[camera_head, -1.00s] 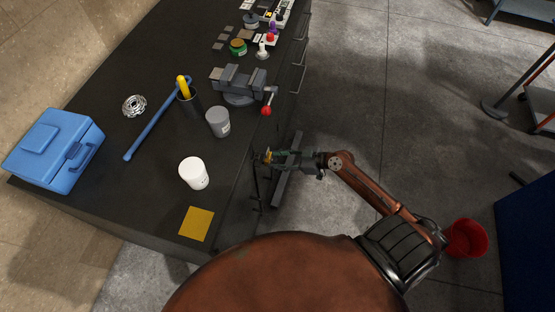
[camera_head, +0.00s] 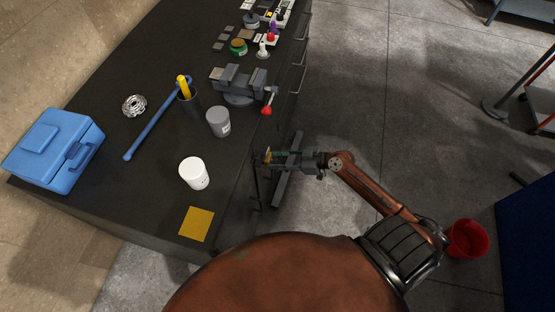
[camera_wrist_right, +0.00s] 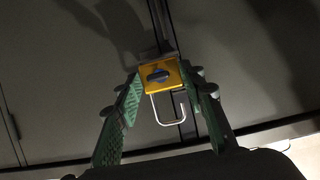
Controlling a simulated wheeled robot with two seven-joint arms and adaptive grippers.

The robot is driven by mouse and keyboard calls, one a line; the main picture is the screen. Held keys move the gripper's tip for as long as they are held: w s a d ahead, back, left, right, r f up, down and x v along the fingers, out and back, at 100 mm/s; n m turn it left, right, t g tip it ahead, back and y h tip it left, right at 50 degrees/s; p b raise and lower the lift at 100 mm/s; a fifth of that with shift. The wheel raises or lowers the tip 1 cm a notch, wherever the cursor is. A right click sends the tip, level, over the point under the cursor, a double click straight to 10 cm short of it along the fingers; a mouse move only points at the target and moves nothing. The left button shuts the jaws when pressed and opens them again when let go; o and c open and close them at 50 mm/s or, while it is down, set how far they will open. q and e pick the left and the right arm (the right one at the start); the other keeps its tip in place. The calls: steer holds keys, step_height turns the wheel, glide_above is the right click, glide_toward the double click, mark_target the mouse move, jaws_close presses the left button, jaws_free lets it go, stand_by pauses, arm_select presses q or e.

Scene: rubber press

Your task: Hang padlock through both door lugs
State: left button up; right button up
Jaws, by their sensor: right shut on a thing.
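The padlock (camera_wrist_right: 163,75) has a yellow body with a dark slot. In the right wrist view it sits between the green fingers of my right gripper (camera_head: 272,157), which is shut on it. Its silver shackle (camera_wrist_right: 154,108) hangs toward the bottom of that view; one leg ends short of the body, so it looks open. The padlock is close in front of the cabinet doors' vertical seam (camera_wrist_right: 162,22). A small grey piece (camera_wrist_right: 169,55) just above the body may be a door lug; I cannot clearly make out both lugs. My left gripper is not in view.
The dark bench (camera_head: 110,195) carries a white tub (camera_head: 194,173), a grey tub (camera_head: 218,122), a vise (camera_head: 240,82), a blue toolbox (camera_head: 55,150) and a yellow square (camera_head: 197,224). A red bucket (camera_head: 467,238) stands on the floor at right. Open floor lies between.

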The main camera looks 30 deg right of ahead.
mark_target(271, 158)
steer(key=shift+w+a+b, duration=0.6)
steer(key=shift+w+a, duration=0.65)
steer(key=shift+w, duration=0.25)
stand_by(6.5)
